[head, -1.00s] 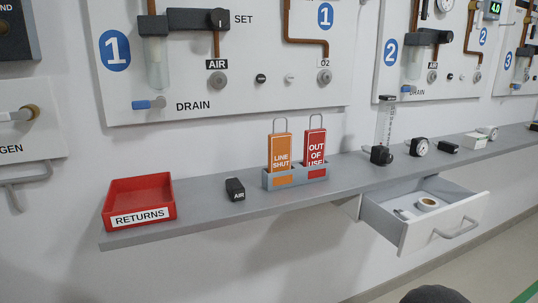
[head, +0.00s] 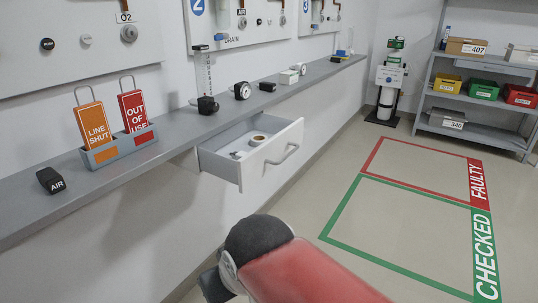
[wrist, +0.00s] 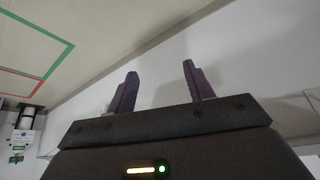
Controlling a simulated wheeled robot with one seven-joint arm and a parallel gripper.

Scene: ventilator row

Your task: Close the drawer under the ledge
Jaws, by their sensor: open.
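The drawer (head: 265,158) under the ledge (head: 180,128) stands pulled out in the head view, its white front and bar handle (head: 283,155) facing right. A roll of tape (head: 257,140) and small white items lie inside it. My gripper (wrist: 156,88) shows in the wrist view with its two dark fingers apart and nothing between them. It points toward bare wall and floor, away from the drawer handle. In the head view my arm is in the foreground, below the drawer, and the gripper itself is not clearly seen.
On the ledge are a black AIR block (head: 51,181), a holder (head: 120,148) with orange and red tags, and several small fittings. Open floor lies to the right, with red and green outlines. A shelf unit (head: 480,100) and a cylinder stand (head: 389,85) are farther back.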

